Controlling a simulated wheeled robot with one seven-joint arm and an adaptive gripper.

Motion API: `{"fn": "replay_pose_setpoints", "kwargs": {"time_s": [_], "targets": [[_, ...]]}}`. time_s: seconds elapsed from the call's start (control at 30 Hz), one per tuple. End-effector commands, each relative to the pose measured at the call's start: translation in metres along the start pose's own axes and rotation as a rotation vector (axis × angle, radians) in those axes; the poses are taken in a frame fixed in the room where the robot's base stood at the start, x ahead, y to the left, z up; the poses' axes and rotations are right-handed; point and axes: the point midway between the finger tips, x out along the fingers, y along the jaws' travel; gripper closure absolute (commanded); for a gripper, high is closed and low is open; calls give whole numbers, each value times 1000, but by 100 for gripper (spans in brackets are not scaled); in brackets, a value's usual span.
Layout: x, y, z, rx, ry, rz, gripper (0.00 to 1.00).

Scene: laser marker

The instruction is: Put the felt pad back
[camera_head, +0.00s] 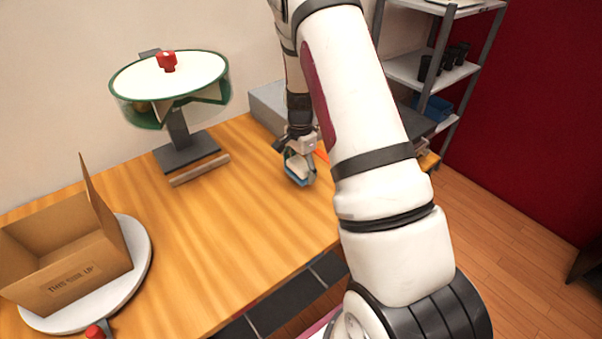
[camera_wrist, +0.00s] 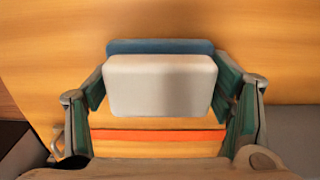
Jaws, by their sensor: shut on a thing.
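The felt pad (camera_wrist: 160,85) looks like a pale block with a blue layer on its far side. In the wrist view it sits between the two green-lined fingers of my gripper (camera_wrist: 165,92), which is shut on its sides. In the head view my gripper (camera_head: 299,163) points down at the right part of the wooden table, and the pad's blue underside (camera_head: 297,181) shows below the fingers. I cannot tell whether the pad touches the tabletop.
A round drum on a stand (camera_head: 178,133) is at the back. An open cardboard box (camera_head: 70,285) sits on a round white plate (camera_head: 139,262) at left. A grey box (camera_head: 268,104) stands behind my gripper. The middle of the table (camera_head: 225,215) is clear.

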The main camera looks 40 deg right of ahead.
Motion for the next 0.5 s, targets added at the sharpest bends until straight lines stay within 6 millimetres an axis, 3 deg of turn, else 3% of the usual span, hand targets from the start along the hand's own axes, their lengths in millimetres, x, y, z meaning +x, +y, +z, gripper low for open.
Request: {"fn": "replay_pose_setpoints", "kwargs": {"time_s": [0.17, 0.5], "targets": [[19, 1, 0, 2, 0, 0, 66], [23, 0, 0, 1, 0, -1, 66]]}}
